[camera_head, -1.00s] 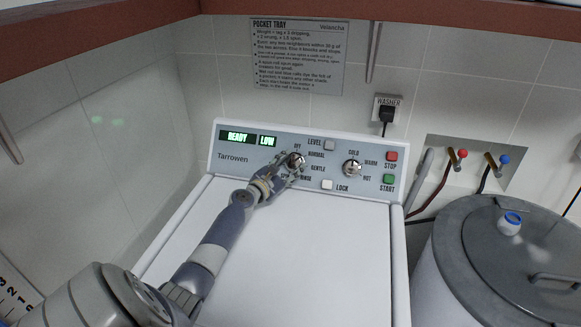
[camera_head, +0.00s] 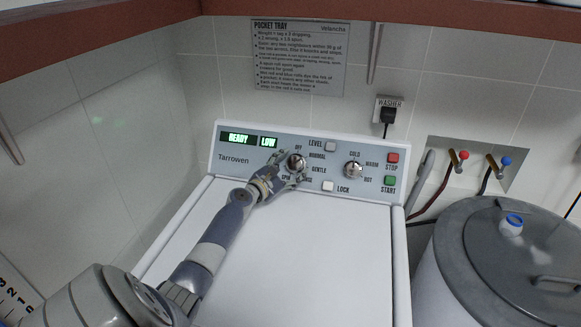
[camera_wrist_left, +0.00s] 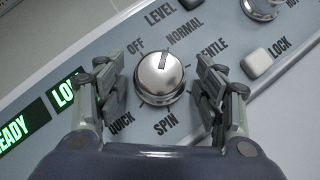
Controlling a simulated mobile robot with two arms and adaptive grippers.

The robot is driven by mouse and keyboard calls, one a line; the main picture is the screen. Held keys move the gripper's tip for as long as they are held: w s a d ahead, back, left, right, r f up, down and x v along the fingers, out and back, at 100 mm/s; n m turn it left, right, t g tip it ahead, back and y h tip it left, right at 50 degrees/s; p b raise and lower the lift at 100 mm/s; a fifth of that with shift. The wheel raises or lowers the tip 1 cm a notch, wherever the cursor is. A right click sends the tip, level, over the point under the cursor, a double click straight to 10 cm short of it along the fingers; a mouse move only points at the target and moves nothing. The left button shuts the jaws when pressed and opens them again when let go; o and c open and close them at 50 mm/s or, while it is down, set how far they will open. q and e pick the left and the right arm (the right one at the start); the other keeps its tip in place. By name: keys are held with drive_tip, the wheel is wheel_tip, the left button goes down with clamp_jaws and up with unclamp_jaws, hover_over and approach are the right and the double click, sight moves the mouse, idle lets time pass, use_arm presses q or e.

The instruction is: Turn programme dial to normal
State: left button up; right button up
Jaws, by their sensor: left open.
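The programme dial (camera_head: 296,162) is a round silver knob on the washer's sloped panel. In the left wrist view the dial (camera_wrist_left: 160,78) has its dark pointer mark up and slightly right, towards the NORMAL label (camera_wrist_left: 184,36). The OFF label (camera_wrist_left: 135,45) lies to the left of that mark. My left gripper (camera_head: 289,169) is open at the dial. In the left wrist view its fingers (camera_wrist_left: 161,92) stand on either side of the knob, with a gap on both sides. The display (camera_head: 248,140) reads READY and LOW. My right gripper is not in view.
A second knob (camera_head: 353,170) with COLD, WARM and HOT labels is to the right. The LEVEL button (camera_head: 330,146), LOCK button (camera_head: 328,186), red STOP (camera_head: 393,158) and green START (camera_head: 390,181) are nearby. The white washer lid (camera_head: 310,250) is clear.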

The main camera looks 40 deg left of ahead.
use_arm(q)
drive_tip(key=s, duration=0.3)
drive_tip(key=s+d, duration=0.1)
drive_tip(key=s, duration=0.6)
drive_tip(key=shift+s+d+r, duration=0.25)
drive_tip(key=shift+s+r, duration=0.05)
drive_tip(key=shift+s+d+r, duration=0.1)
drive_tip(key=shift+s+r, duration=0.05)
drive_tip(key=shift+s, duration=0.5)
drive_tip(key=shift+r, duration=0.1)
